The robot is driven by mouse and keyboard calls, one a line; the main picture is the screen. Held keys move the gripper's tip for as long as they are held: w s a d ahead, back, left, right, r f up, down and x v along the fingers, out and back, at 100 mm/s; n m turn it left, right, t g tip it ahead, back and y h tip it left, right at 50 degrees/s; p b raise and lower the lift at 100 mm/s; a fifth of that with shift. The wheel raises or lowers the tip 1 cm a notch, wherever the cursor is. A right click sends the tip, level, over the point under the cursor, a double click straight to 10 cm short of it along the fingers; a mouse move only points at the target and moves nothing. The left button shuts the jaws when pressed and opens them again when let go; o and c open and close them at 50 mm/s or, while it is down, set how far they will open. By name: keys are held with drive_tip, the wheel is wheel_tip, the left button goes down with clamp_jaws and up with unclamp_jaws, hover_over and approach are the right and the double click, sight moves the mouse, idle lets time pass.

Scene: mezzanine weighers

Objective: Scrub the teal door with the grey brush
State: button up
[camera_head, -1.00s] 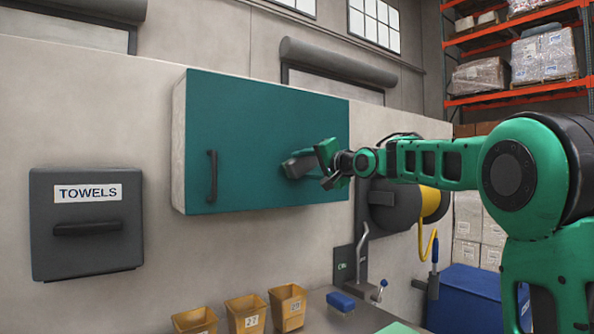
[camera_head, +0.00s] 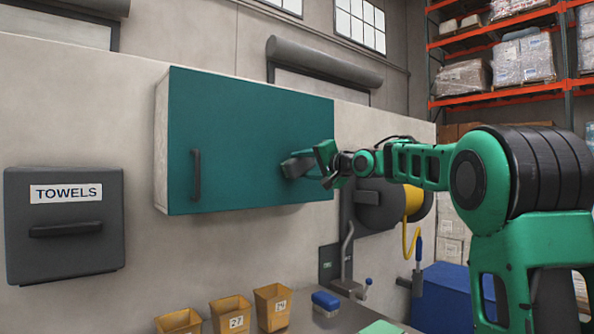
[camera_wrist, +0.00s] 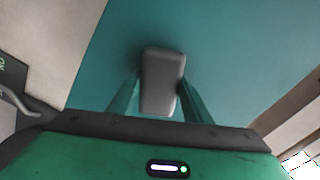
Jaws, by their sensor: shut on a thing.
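The teal door (camera_head: 247,120) is the front of a pale wall cabinet, closed, with a dark vertical handle on its left side. My gripper (camera_head: 318,164) is at the right part of the door, shut on the grey brush (camera_head: 296,167). In the wrist view the brush (camera_wrist: 161,80) sits between the two green fingers, with the teal door (camera_wrist: 225,60) right behind it. The brush is against or very near the door; its bristles are hidden, so contact is unclear.
A dark towel dispenser (camera_head: 64,255) hangs left of the cabinet. A hose reel (camera_head: 380,206) hangs to the right, below my arm. Several yellow bins (camera_head: 230,313) and a blue brush (camera_head: 325,301) stand on the bench below. A blue chest (camera_head: 446,298) is at right.

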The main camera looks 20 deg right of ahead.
drive_tip(key=shift+s+a+r, duration=0.1)
drive_tip(key=shift+s+a, duration=0.5)
drive_tip(key=shift+a, duration=1.35)
drive_tip(key=shift+s+a+f, duration=0.1)
drive_tip(key=shift+s+a, duration=0.45)
drive_tip(key=shift+a, duration=1.45)
drive_tip(key=shift+s+a+r, duration=0.1)
drive_tip(key=shift+s+a, duration=0.5)
drive_tip(key=shift+a, duration=1.35)
drive_tip(key=shift+v, duration=2.95)
drive_tip(key=shift+s+d, duration=0.1)
drive_tip(key=shift+d, duration=0.05)
drive_tip(key=v, duration=0.2)
drive_tip(key=shift+s+d, duration=0.15)
drive_tip(key=shift+s, duration=0.2)
